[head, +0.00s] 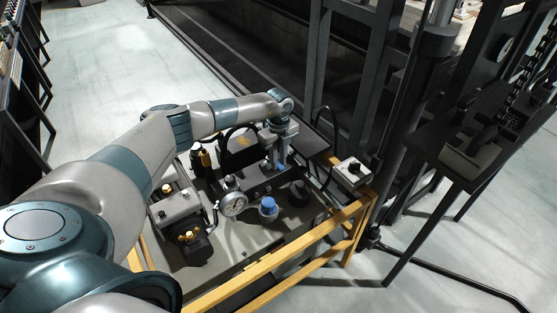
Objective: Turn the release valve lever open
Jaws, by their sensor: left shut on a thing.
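My left arm reaches in from the left over a hydraulic unit (250,253). My left gripper (277,163) points down at the valve block behind the gauge and is shut on the release valve lever. The lever is small here and mostly hidden by the fingers, so its exact angle cannot be told. A blue knob (268,204) stands just in front of the gripper, apart from it. A round white-faced gauge (233,204) is to its left. My right gripper is not in view.
A yellow rail (305,253) runs along the unit's front. A small grey box (352,171) with a black knob sits at its right corner, with a black cable nearby. Dark steel posts (418,90) rise on the right.

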